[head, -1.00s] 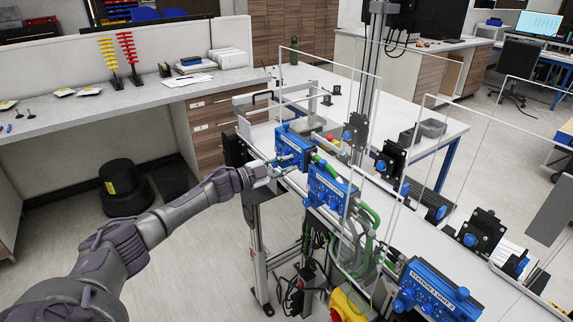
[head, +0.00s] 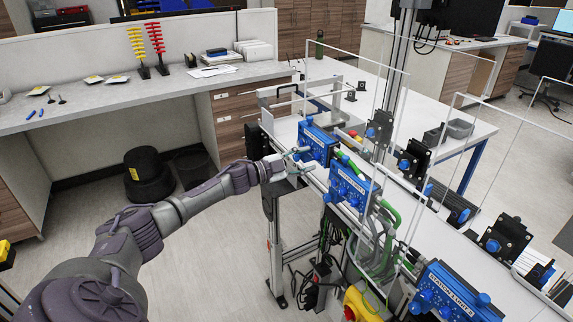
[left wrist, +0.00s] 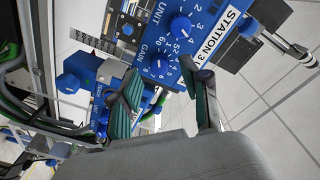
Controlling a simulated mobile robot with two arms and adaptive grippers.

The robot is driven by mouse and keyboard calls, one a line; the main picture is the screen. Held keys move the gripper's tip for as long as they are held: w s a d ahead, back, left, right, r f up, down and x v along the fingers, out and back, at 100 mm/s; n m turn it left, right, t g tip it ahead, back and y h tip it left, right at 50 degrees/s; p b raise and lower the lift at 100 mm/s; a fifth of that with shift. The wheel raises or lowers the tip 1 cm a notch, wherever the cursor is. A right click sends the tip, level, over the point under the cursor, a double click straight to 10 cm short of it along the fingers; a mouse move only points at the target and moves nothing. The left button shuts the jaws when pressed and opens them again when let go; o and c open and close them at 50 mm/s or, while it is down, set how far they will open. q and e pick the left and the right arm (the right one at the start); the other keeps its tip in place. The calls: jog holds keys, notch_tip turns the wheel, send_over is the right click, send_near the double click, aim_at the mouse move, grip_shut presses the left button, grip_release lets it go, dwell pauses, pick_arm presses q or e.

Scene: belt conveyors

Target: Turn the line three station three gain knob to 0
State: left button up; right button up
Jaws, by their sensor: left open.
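A blue box labelled "STATION 3" (left wrist: 200,48) fills the upper middle of the left wrist view. It has a knob by the word UNIT (left wrist: 181,27) and a blue gain knob (left wrist: 164,67) below it, by the word GAIN. The gain knob's pointer cannot be read. My left gripper (left wrist: 168,100) is open, its fingers apart below the gain knob, with nothing held. In the head view my left gripper (head: 292,166) is just left of the farthest blue box (head: 318,143). My right gripper is out of view.
More blue boxes stand along the conveyor, a middle one (head: 349,187) and a near one (head: 450,293). Clear panels (head: 390,85) rise behind them. Cables (head: 375,250) hang below. Open floor (head: 215,260) lies left of the line.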

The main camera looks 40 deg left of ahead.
pick_arm(q)
jog(key=v, duration=1)
jog(key=shift+s+a, duration=0.2)
jog(key=shift+s, duration=0.1)
jog(key=s+a+f+n+y+b, duration=0.1)
jog(key=s+f+n+y+b, duration=0.15)
jog(key=f, duration=0.85)
jog(key=s+a+f+n+y+b, duration=0.1)
jog(key=f+n+y, duration=0.2)
jog(key=f, duration=0.7)
jog(key=s+d+f+n+g+y+b, duration=0.1)
jog(key=s+d+f+n+g, duration=0.3)
jog(key=f, duration=0.8)
jog(key=s+f+g+y+b, duration=0.1)
jog(key=s+f+y+b, duration=0.1)
jog(key=s+f, duration=0.65)
jog(key=s+d+f+n+g+b, duration=0.1)
jog(key=s+d+f+g, duration=0.2)
jog(key=s+d+f, duration=0.4)
jog(key=s+d+f+n+g+b, duration=0.1)
jog(key=s+d+f+g+b, duration=0.1)
jog(key=s+d+f, duration=0.6)
jog(key=s+d+f+n+g+b, duration=0.1)
jog(key=s+d+f+g, duration=0.4)
jog(key=s+f, duration=0.9)
jog(key=s+d, duration=0.3)
jog(key=s, duration=0.2)
jog(key=shift+h+b, duration=0.35)
